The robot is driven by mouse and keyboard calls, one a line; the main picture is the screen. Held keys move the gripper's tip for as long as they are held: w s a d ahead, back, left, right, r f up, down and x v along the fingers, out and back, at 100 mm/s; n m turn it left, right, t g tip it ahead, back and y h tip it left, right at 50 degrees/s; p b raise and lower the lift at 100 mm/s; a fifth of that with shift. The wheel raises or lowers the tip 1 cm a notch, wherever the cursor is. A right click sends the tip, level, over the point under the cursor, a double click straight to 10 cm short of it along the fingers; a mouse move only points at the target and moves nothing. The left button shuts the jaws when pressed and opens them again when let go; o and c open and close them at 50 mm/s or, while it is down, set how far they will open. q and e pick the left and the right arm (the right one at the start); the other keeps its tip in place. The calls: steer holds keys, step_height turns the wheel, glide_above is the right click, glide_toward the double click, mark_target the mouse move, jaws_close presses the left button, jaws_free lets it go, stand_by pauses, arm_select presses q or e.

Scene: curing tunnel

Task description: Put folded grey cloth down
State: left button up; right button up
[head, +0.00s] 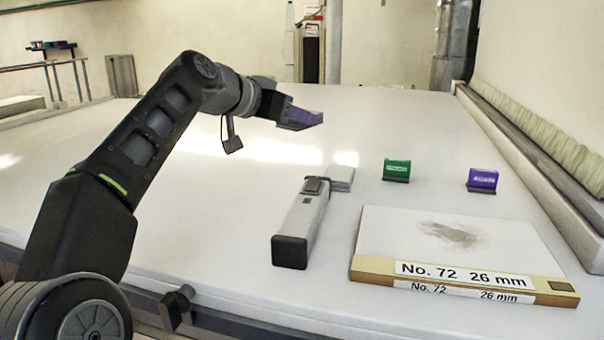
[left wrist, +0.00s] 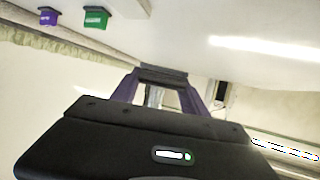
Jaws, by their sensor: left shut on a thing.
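My left gripper (head: 306,117) has purple fingers and is raised above the far middle of the white surface in the head view. It is shut on a small dark grey piece, which I take to be the folded grey cloth (left wrist: 163,73), seen between the fingertips in the left wrist view. The gripper's fingers (left wrist: 160,85) also show there. In the head view the fingers mostly hide the cloth, and its folds cannot be made out. The held piece appears clear of the surface. My right gripper is in neither view.
A wide white surface (head: 180,210) is largely bare at left and back. On it are a grey handheld device (head: 305,222) with a dark end, a green block (head: 396,170), a purple block (head: 482,180) and a flat panel labelled No. 72 (head: 460,240). A raised rail (head: 535,165) bounds the right.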

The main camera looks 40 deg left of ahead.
arm_select(q)
steer(key=shift+s+r, duration=0.1)
steer(key=shift+s, duration=0.05)
glide_above(294, 180)
step_height(294, 180, down, 5)
steer(key=shift+s+f+b, duration=0.1)
steer(key=shift+f+b, duration=0.05)
steer(key=shift+b, duration=0.3)
steer(key=shift+f, duration=0.35)
steer(key=shift+f, duration=0.1)
steer(key=shift+f, duration=2)
steer(key=shift+f+b, duration=0.55)
steer(key=shift+b, duration=0.3)
steer(key=shift+f, duration=0.1)
